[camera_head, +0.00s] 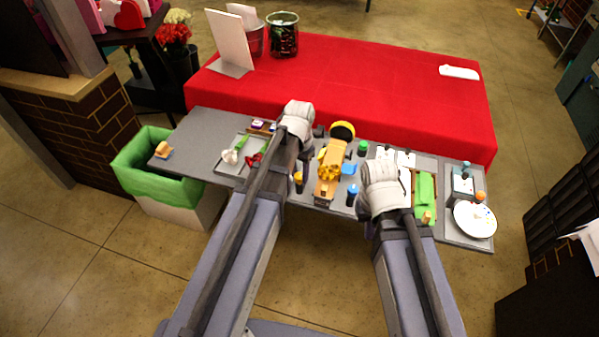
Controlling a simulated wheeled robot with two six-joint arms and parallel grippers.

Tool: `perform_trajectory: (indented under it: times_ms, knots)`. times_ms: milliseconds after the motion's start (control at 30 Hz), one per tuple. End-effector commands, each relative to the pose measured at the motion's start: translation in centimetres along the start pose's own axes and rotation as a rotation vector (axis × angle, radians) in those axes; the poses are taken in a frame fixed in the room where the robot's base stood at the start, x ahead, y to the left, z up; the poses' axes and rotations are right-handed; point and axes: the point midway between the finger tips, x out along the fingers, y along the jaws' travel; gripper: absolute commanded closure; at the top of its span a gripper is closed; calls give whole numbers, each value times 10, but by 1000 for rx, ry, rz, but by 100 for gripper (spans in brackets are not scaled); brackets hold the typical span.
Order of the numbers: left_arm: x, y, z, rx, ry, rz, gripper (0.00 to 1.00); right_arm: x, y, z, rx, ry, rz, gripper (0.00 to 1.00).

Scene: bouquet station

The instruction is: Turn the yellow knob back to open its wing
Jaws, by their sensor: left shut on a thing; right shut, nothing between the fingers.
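The yellow knob (299,177), with a dark base, stands at the front left of the wrapping device in the middle of the grey table. My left gripper (304,166) points down over it and appears shut on it; the fingertips are small and partly hidden by my arm. An orange-yellow wing (327,188) lies beside the knob, around a yellow bunch (329,171). My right gripper (369,227) is shut and empty near the front edge, right of the blue knob (352,188); its tips are hard to make out.
A green knob (363,147) and a blue wing (349,169) sit on the device's right. A grey tray (226,165) lies left. A white plate (474,220) is far right. A green-lined bin (150,182) stands left of the table. A red-covered table (390,90) is behind.

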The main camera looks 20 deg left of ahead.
Motion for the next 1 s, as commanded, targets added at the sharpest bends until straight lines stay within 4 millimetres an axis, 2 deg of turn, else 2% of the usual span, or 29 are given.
perform_trajectory:
  times_ms: [1000]
  knots:
    - [0, 0, 0, -924, -1, 0, 100, 0, 0, 0, 0, 0, 0, 100]
